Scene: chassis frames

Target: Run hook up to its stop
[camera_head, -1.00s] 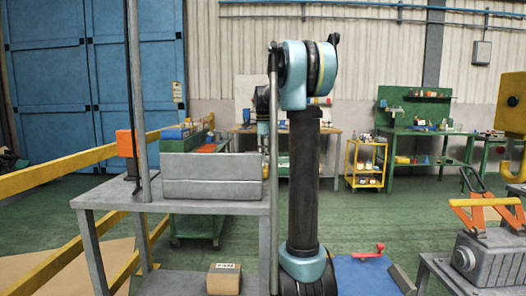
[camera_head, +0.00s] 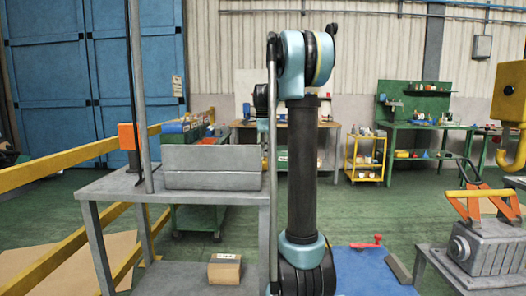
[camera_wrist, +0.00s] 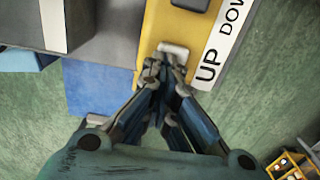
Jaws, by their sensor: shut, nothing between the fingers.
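The yellow hook block (camera_head: 508,92) hangs at the right edge of the head view, with the yellow hook (camera_head: 516,155) under it. The hook's upper suspension is out of frame. In the wrist view, a yellow control pendant (camera_wrist: 152,38) carries a white label (camera_wrist: 228,35) reading UP and DOWN. A pale grey button (camera_wrist: 173,49) lies beside UP, and a dark button (camera_wrist: 190,4) beside DOWN. My gripper (camera_wrist: 160,66) is shut and empty, its tips at the pale button's lower edge. Whether the button is pressed in is unclear.
A grey gearbox (camera_head: 490,246) with an orange frame (camera_head: 480,193) stands below the hook on a bench. A grey table (camera_head: 125,189) with a box-like bin (camera_head: 212,167) is at left. Yellow rails (camera_head: 50,164) run behind.

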